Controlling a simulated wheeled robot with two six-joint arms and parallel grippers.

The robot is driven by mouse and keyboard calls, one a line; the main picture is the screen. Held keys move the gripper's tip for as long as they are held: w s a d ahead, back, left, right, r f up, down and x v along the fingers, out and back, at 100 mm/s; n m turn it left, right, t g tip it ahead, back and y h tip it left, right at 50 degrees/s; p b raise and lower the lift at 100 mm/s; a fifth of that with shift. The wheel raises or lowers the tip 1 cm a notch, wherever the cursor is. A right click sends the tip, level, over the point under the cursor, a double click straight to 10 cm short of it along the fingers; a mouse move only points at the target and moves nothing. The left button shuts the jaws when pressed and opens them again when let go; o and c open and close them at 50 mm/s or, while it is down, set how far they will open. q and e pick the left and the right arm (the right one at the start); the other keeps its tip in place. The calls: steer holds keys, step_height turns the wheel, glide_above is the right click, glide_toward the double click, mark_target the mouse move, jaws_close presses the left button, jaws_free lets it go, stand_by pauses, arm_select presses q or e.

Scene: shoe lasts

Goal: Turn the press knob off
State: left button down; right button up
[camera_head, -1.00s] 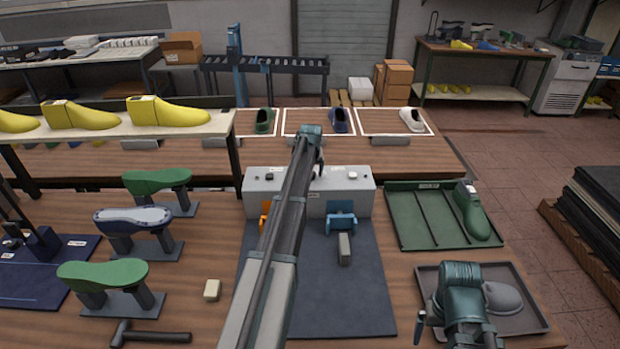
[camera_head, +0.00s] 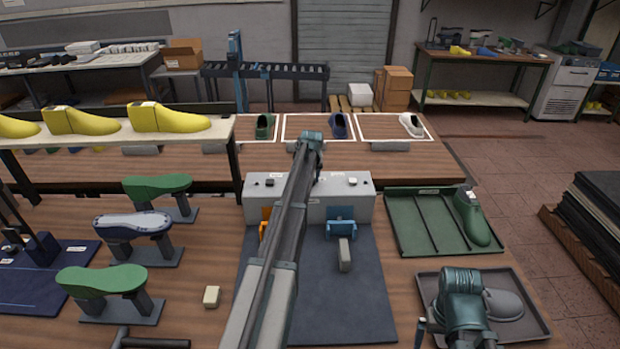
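The press is a grey box (camera_head: 350,207) at the back of a dark blue mat. A dark knob (camera_head: 270,183) and a white knob (camera_head: 352,182) show on its upper face, left and right; their settings are too small to read. My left arm reaches across the mat and over the middle of the press. My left gripper (camera_head: 318,174) hangs at the press between the two knobs, mostly hidden behind my arm; its fingers cannot be made out. My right arm is bent down over the dark tray at the lower right; its fingers are not clearly visible.
An orange clamp (camera_head: 265,222) and a blue clamp (camera_head: 341,224) sit at the press front. A grey block (camera_head: 344,254) stands on the mat (camera_head: 350,310). Green shoe stands are left; a green tray (camera_head: 420,222) with a green last is right. The mat's right half is mostly clear.

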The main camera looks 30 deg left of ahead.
arm_select(q)
steer(key=n, duration=0.2)
steer(key=n+g+y, duration=0.1)
steer(key=n, duration=0.1)
steer(key=shift+w+d+n, duration=0.1)
steer(key=shift+w+n, duration=0.1)
steer(key=shift+n, duration=0.2)
steer(key=n+g+y, duration=0.1)
steer(key=n, duration=0.3)
steer(key=shift+w+g, duration=0.1)
steer(key=shift+g, duration=0.3)
steer(key=n+g, duration=0.1)
steer(key=n, duration=0.3)
steer(key=shift+w+n+g, duration=0.15)
steer(key=shift+n+g, duration=0.25)
steer(key=shift+n+g+h, duration=0.3)
steer(key=shift+n+g, duration=0.3)
steer(key=shift+n, duration=1.3)
steer(key=shift+c, duration=1.6)
jaws_free()
